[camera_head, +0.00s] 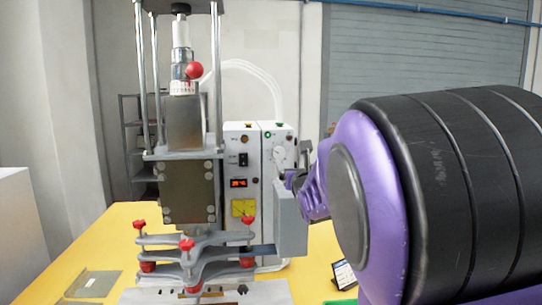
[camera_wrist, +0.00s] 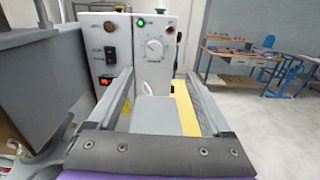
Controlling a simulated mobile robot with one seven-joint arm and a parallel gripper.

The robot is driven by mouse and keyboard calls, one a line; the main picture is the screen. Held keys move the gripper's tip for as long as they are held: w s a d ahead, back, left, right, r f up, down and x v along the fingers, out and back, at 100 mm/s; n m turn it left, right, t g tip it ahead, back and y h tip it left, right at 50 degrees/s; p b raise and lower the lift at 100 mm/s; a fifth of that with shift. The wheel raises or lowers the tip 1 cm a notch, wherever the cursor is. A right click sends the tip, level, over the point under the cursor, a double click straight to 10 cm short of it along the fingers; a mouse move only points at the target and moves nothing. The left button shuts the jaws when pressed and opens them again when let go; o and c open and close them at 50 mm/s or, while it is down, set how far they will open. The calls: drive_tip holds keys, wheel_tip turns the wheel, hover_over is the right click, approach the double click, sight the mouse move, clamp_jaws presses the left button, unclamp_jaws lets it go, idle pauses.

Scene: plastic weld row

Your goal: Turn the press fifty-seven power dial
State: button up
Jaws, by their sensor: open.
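The power dial (camera_head: 279,154) is a pale round knob high on the right half of the white control unit (camera_head: 240,150) behind the press. In the wrist view the dial (camera_wrist: 155,48) faces me, with a green light above it. My gripper (camera_head: 297,168) is just right of the dial in the head view. In the wrist view its fingers (camera_wrist: 160,76) are open and empty, spread to either side below the dial, apart from it. No press number is legible. My arm hides part of the unit's right side in the head view.
The press (camera_head: 188,190) with red knobs stands left of the unit on a yellow table (camera_head: 100,245). A grey box (camera_head: 291,222) sits below my gripper. A small display (camera_head: 344,275) stands at right. Blue workbenches (camera_wrist: 262,68) are far behind at right.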

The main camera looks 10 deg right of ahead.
sight(279, 154)
drive_tip(key=shift+w+a+f, duration=0.1)
drive_tip(key=shift+a+f, duration=0.35)
drive_tip(key=shift+f, duration=0.05)
drive_tip(key=shift+w, duration=0.25)
drive_tip(key=w+p, duration=0.2)
drive_tip(key=w, duration=1.5)
drive_tip(key=shift+p, duration=0.3)
drive_tip(key=shift+s, duration=0.1)
clamp_jaws()
